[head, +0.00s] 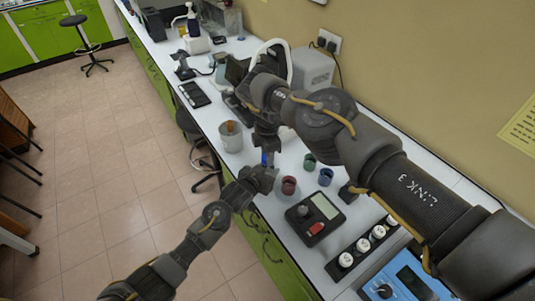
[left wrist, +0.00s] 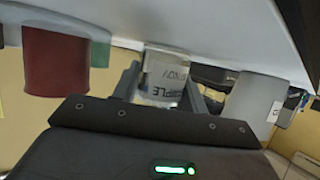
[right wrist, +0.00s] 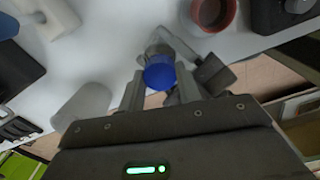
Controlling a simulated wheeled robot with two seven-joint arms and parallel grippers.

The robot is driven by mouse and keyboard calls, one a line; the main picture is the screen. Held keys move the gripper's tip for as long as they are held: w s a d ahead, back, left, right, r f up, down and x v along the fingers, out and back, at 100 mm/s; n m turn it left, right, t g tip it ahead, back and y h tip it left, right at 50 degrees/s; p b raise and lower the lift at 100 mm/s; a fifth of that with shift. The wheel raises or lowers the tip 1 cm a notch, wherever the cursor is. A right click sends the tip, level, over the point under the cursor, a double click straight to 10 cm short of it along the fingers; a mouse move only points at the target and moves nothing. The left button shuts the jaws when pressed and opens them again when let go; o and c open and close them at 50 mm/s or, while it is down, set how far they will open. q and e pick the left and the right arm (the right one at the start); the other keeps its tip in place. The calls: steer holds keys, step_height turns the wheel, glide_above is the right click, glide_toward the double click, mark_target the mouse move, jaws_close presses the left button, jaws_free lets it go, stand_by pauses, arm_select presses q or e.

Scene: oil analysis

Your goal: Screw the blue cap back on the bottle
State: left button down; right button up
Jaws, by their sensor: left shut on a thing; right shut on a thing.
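The blue cap (head: 264,158) is over the front edge area of the counter, between my two grippers. In the right wrist view the blue cap (right wrist: 160,73) sits between the fingers of my right gripper (right wrist: 160,88), which is shut on it from above. The clear bottle (right wrist: 158,47) shows partly behind the cap; I cannot tell whether the cap is threaded on it. In the left wrist view the bottle (left wrist: 168,75), with a "SAMPLE" label, is between the fingers of my left gripper (head: 262,177), which is shut on it from the side. The bottle is mostly hidden in the head view.
A red cup (head: 289,187), a green cup (head: 309,162) and a blue cup (head: 326,177) stand right of the grippers. A black scale (head: 302,228) and a rack of white-topped items (head: 362,246) are nearer. A pale beaker (head: 231,139) stands to the left.

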steer(key=m, duration=0.2)
steer(key=shift+m, duration=0.3)
steer(key=o, duration=1.2)
steer(key=shift+c, duration=0.2)
step_height(320, 180, up, 12)
arm_select(q)
steer(key=c, duration=0.7)
jaws_free()
